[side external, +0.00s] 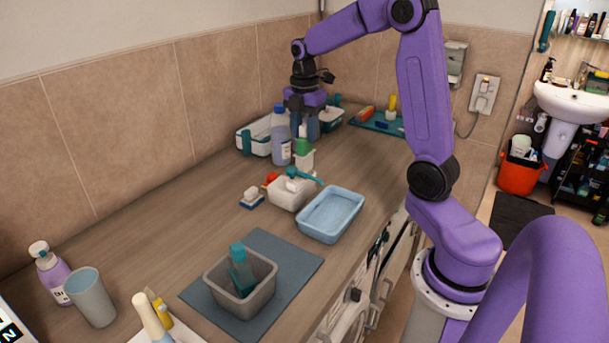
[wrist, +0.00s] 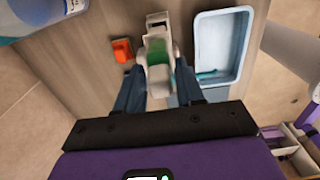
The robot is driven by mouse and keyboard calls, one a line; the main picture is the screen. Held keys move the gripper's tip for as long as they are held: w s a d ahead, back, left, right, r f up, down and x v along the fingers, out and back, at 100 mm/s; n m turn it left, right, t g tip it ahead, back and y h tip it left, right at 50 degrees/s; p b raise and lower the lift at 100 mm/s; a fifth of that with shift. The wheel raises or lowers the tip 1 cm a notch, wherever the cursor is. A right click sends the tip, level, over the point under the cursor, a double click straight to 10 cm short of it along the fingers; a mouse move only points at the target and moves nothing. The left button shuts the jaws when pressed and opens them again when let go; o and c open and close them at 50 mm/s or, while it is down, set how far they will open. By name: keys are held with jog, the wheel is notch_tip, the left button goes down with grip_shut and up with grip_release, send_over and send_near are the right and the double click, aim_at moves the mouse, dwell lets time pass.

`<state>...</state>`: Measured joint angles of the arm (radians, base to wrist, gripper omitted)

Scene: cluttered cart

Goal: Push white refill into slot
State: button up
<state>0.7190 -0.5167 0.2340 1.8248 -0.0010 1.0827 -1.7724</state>
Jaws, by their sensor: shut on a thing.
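My gripper (side external: 304,132) is low over the back part of the counter, beside a clear bottle with a blue cap (side external: 280,140). In the wrist view its dark blue fingers (wrist: 159,78) are shut on a whitish item (wrist: 158,55) with a green part. In the side view the green part (side external: 303,147) shows below the fingers, directly above a small white block (side external: 304,160). I cannot tell whether this item is the refill, or whether it touches the block. No slot opening is clearly visible; the fingers and the item hide that area.
A white container with a teal handle (side external: 293,192) and a light blue tray (side external: 331,214) stand nearer the front. An orange item (wrist: 122,50) lies left of the fingers in the wrist view. A white basket (side external: 256,137) is by the wall. The left counter has bare room.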

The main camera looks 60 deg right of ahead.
aim_at(304, 152)
jog(key=shift+f, duration=3.35)
dwell(0.9)
jog(key=o, duration=1.1)
